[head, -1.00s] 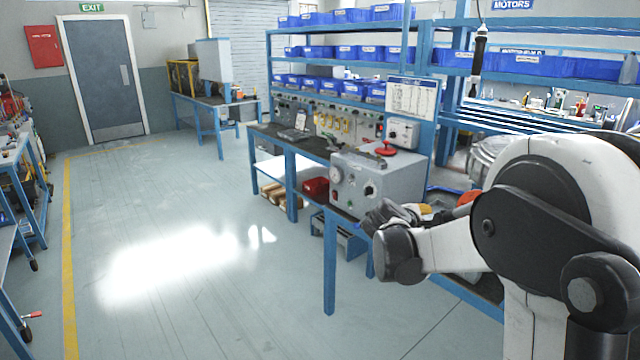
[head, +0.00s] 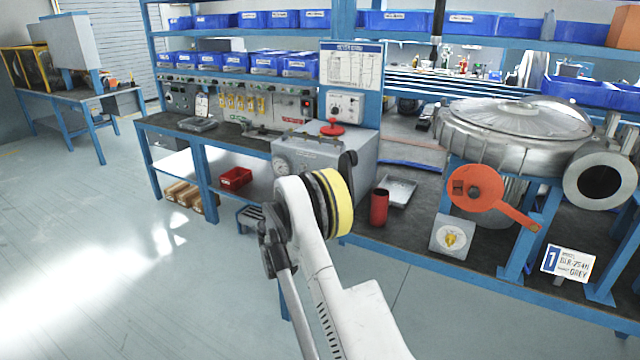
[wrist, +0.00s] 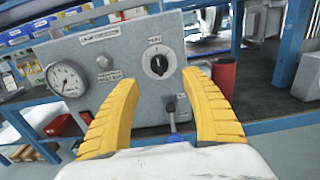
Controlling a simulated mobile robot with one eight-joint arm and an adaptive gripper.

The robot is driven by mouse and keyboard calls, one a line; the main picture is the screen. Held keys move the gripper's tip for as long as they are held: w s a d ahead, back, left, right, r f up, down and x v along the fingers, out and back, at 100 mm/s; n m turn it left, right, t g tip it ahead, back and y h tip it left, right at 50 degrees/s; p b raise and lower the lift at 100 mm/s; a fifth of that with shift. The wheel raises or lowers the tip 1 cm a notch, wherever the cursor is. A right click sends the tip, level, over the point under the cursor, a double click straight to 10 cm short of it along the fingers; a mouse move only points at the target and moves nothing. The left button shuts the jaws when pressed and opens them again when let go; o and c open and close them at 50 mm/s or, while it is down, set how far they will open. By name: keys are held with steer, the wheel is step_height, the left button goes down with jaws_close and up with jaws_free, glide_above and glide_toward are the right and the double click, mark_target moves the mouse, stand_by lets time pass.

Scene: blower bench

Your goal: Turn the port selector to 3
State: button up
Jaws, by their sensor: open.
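In the wrist view, a round black knob (wrist: 159,64) with a light pointer mark sits on the front of a grey box (wrist: 120,92). Small marks surround it, and the label above it is too small to read. It looks like the port selector, but I cannot confirm the name or the number it points to. My gripper (wrist: 162,80) has its two yellow fingers spread, one on each side below the knob, apart from it and empty. In the head view the grey box (head: 365,175) stands on the bench; my arm hides much of its front, and the fingertips are not clear there.
A red cylinder (head: 379,207) stands right of the box. A yellow knob (head: 451,239) is on a separate plate. Floor at left is open.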

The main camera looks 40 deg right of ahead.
steer(key=b+x, duration=0.2)
steer(key=x, duration=0.5)
steer(key=shift+w+d+f, duration=0.1)
steer(key=shift+d+f, duration=0.05)
steer(key=shift+d, duration=0.15)
steer(key=shift+w+d, duration=0.25)
steer(key=shift+d, duration=0.1)
steer(key=shift+c, duration=0.4)
jaws_close()
